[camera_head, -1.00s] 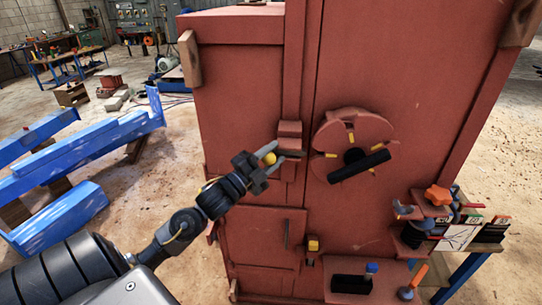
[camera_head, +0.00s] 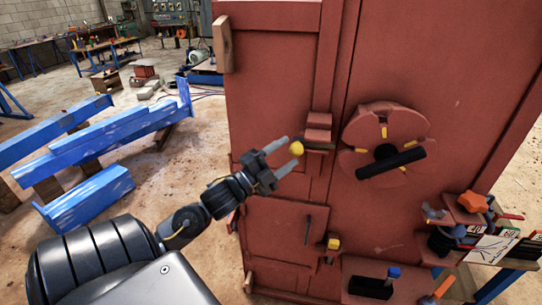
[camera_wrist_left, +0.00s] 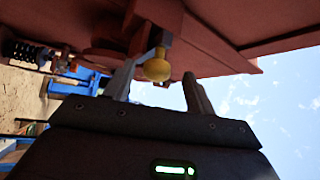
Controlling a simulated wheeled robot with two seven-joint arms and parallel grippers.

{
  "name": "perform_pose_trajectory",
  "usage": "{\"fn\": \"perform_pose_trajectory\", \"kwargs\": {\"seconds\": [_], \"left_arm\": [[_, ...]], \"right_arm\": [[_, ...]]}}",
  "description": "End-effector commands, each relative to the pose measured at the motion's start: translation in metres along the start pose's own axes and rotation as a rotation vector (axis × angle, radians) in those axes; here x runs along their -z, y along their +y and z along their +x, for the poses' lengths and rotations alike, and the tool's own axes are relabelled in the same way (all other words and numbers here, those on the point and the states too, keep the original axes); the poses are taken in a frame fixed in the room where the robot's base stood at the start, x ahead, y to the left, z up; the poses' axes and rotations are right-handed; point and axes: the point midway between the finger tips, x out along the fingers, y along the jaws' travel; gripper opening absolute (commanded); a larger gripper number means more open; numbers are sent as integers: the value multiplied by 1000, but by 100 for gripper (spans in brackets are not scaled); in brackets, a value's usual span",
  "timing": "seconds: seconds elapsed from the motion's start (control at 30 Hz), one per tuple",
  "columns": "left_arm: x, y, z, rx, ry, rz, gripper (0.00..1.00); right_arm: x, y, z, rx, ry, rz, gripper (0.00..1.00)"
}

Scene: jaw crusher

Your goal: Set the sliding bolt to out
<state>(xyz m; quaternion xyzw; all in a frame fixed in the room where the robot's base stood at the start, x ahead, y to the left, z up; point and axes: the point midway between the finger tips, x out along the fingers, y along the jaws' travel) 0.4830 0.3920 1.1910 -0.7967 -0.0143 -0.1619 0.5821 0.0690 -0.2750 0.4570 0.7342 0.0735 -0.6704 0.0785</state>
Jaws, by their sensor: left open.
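The sliding bolt shows as a yellow ball knob (camera_head: 297,148) on a short stem, beside a red bolt housing (camera_head: 319,130) on the front of the tall red crusher. In the left wrist view the knob (camera_wrist_left: 157,67) sits between the two finger lines, near the tips. My left gripper (camera_head: 290,155) is open, with one finger on each side of the knob's line. The fingers look apart from the knob. How far the bolt reaches into its housing is hard to tell. My right gripper is not in view.
A round red handwheel (camera_head: 386,143) with a black handle is right of the bolt. A lower hatch (camera_head: 285,235) and a yellow-topped latch (camera_head: 333,243) lie below. A cluttered side bench (camera_head: 480,235) stands at the right. Blue beams (camera_head: 110,140) lie on the floor at the left.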

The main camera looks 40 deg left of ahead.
Motion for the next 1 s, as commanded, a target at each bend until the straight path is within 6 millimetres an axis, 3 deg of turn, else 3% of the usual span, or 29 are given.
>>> {"fn": "perform_pose_trajectory", "kwargs": {"seconds": [0.1, 0.33, 1.0], "left_arm": [[-1, 4, -24, -2, 0, 0, 55], [0, 1, -50, 1, 0, -1, 55], [0, -1, -54, 3, 1, -1, 55]], "right_arm": [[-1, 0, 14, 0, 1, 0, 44], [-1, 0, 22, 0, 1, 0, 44], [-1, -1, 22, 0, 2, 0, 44]]}}
